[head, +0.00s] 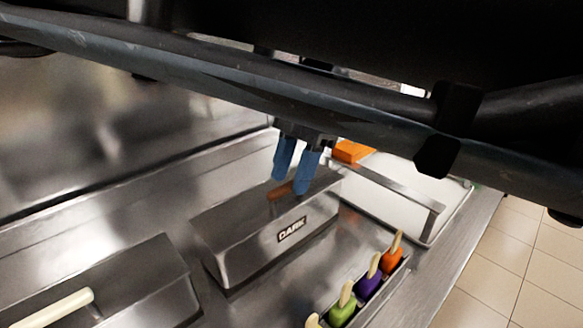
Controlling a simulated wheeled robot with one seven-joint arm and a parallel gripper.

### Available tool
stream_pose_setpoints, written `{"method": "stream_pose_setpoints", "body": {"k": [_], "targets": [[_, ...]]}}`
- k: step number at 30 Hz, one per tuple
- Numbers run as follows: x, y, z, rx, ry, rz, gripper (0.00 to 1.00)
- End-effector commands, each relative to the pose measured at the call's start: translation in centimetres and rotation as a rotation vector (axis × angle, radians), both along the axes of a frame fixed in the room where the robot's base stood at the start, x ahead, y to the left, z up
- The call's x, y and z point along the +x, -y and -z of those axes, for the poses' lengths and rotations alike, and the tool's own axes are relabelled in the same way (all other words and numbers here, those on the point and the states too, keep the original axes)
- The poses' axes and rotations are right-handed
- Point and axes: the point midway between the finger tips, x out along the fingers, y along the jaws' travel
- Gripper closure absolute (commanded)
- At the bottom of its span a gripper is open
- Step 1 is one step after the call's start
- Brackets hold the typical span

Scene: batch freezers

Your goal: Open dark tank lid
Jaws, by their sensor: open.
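The dark tank lid (236,232) is a steel box-shaped cover with a black "DARK" label on its front face, in the middle of the head view. It sits closed on the steel counter. A brown handle (276,192) stands on its top. My gripper (292,186) has two blue fingers pointing down, with a gap between them. The fingers are at the handle and overlap part of it in the picture. I cannot tell whether they touch it. My dark arm covers the top of the view.
Another steel lid (130,285) with a cream handle (48,308) is at the lower left. A rack with several coloured ice pops (368,283) stands at the front right. A white tray (385,205) and an orange block (351,151) lie behind it. Tiled floor (535,255) shows at right.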

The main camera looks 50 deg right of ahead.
Motion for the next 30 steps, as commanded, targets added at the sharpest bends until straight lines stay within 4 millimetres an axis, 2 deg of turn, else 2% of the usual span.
{"method": "stream_pose_setpoints", "body": {"k": [9,22,30], "targets": [[0.01,-0.12,0.3,0.0,0.0,0.0,0.57],[0.02,-0.12,0.27,0.0,0.0,-0.001,0.99],[0.03,-0.12,0.26,0.0,0.0,-0.001,1.0]]}}
